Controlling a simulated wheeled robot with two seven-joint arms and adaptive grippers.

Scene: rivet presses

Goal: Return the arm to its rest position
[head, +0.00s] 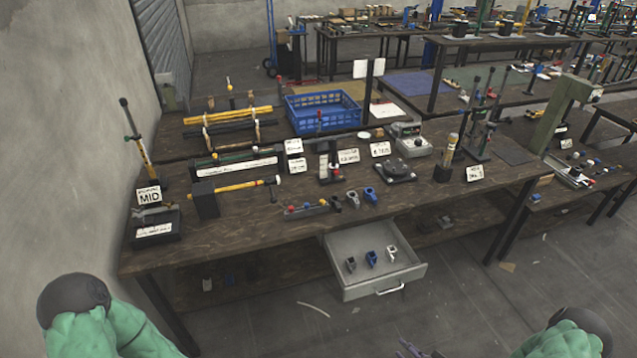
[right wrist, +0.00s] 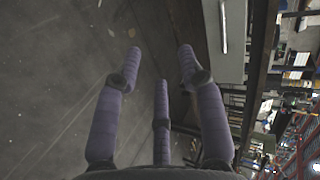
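My right gripper (right wrist: 160,62) shows in the right wrist view with its fingers spread apart and nothing between them. Bare floor lies behind the fingers, and the grey drawer front is beyond them at the top. In the head view only dark tips of my right gripper (head: 412,349) show at the bottom edge, in front of the bench and below the open drawer. My green right arm is at the bottom right. My green left arm is at the bottom left; its gripper is outside the picture.
The wooden workbench (head: 240,240) carries tools, labels and a blue crate (head: 322,112). Its grey drawer (head: 360,291) stands open with several small fittings inside, and its handle (right wrist: 223,27) shows in the right wrist view.

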